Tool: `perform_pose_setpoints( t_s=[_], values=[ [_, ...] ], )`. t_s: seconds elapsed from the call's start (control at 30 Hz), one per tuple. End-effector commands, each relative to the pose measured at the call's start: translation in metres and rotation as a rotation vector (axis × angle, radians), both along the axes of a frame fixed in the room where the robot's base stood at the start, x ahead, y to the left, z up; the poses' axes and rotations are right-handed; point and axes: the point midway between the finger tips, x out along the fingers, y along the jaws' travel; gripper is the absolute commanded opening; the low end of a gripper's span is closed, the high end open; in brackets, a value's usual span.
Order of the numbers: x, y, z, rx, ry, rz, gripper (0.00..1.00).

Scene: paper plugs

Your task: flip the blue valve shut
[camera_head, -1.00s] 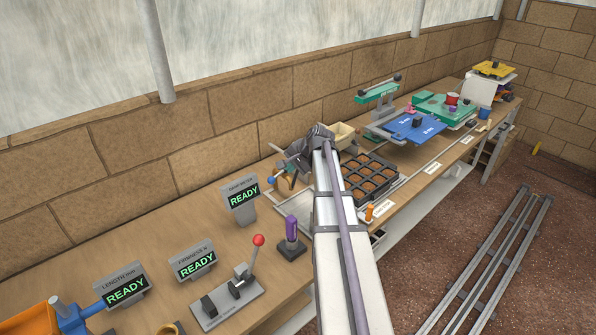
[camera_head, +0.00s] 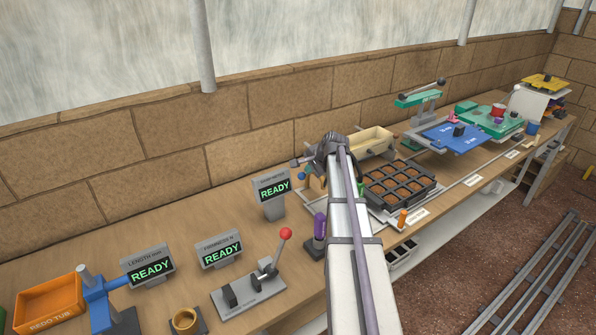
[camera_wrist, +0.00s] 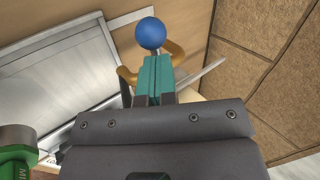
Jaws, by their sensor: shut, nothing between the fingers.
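The blue valve shows as a round blue knob (camera_wrist: 151,33) in the wrist view, top centre, just beyond my fingertips. My gripper (camera_wrist: 156,75) has its two teal fingers pressed together with nothing between them. A tan curved pipe (camera_wrist: 175,52) passes behind the fingers. I cannot tell whether the fingertips touch the knob. In the head view the blue knob (camera_head: 303,176) is a small dot left of my wrist, and the rest of the valve is mostly hidden by my arm.
A metal tray (camera_wrist: 50,85) lies left in the wrist view, with a green cylinder (camera_wrist: 17,148) at lower left. In the head view, a black pot tray (camera_head: 432,187) and cream bin (camera_head: 372,138) are right of my arm. A red-knobbed lever (camera_head: 285,233) and display (camera_head: 273,186) are left.

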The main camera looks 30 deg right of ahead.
Motion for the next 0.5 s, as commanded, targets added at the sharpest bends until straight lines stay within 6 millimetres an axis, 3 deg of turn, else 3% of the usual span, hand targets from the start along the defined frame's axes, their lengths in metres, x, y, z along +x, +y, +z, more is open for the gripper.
perform_pose_setpoints(
  t_s=[0.5],
  values=[
    [0.0015, 0.0016, -0.0002, 0.001, 0.000, 0.007, 0.00]
  ],
)
